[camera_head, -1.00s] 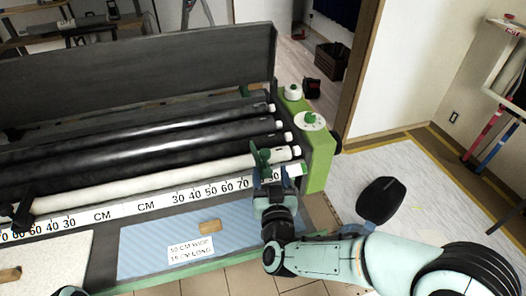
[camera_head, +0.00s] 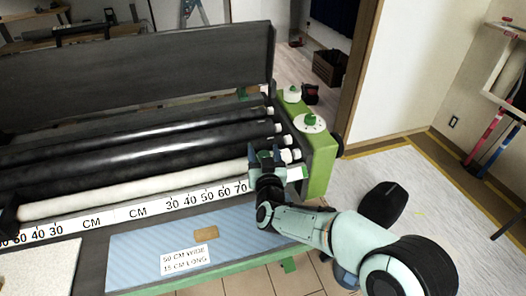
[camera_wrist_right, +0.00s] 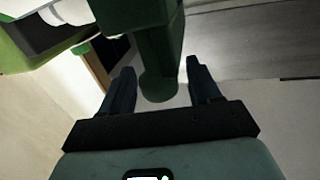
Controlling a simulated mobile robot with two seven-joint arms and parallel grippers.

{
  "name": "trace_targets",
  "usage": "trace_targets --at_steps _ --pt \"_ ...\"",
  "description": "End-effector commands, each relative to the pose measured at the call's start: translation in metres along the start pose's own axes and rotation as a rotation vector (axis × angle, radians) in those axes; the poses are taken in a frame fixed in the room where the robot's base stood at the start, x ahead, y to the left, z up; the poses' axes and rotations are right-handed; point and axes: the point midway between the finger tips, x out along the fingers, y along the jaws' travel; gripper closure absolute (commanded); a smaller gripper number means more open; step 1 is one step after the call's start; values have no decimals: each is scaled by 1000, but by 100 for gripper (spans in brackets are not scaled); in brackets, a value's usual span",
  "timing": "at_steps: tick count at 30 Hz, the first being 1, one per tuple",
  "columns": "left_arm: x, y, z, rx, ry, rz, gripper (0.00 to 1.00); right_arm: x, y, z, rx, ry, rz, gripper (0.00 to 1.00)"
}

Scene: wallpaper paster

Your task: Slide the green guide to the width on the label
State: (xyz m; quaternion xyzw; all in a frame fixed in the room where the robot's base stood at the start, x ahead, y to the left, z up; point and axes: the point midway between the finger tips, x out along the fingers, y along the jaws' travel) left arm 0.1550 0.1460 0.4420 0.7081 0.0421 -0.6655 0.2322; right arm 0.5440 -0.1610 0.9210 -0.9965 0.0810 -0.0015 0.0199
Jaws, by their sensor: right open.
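The green guide (camera_wrist_right: 158,45) stands between the two spread fingers of my right gripper (camera_wrist_right: 160,88) in the right wrist view. Whether the fingers touch it cannot be told. In the head view my right gripper (camera_head: 266,158) is at the right end of the white roller and largely hides the guide. The ruler strip (camera_head: 140,212) reads 30 to 70 on its right half; the marks beyond are hidden behind the gripper. The label (camera_head: 185,260) on the blue sheet reads 50 CM WIDE, 15 CM LONG. My left gripper is out of view.
Black rollers (camera_head: 150,150) lie behind the white roller (camera_head: 140,192). A green end panel (camera_head: 322,160) with white knobs stands just right of my gripper. A dark guide (camera_head: 8,212) sits at the left end. The blue sheet (camera_head: 140,248) lies in front.

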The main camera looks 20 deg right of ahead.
Motion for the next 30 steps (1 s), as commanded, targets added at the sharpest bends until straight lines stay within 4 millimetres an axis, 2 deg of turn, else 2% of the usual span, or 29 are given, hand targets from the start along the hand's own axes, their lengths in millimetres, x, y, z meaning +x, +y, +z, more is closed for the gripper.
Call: trace_targets --at_steps 5,14,20,26,30 --pt "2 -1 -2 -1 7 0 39 13 1 0 0 1 1 38" --pt "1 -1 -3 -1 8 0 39 14 0 0 0 0 0 38" --pt "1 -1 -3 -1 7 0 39 14 0 0 0 0 0 100" --pt "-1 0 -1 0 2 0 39 13 -4 0 0 0 -2 100" --pt "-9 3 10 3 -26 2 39 9 -23 -1 1 -2 -6 100"
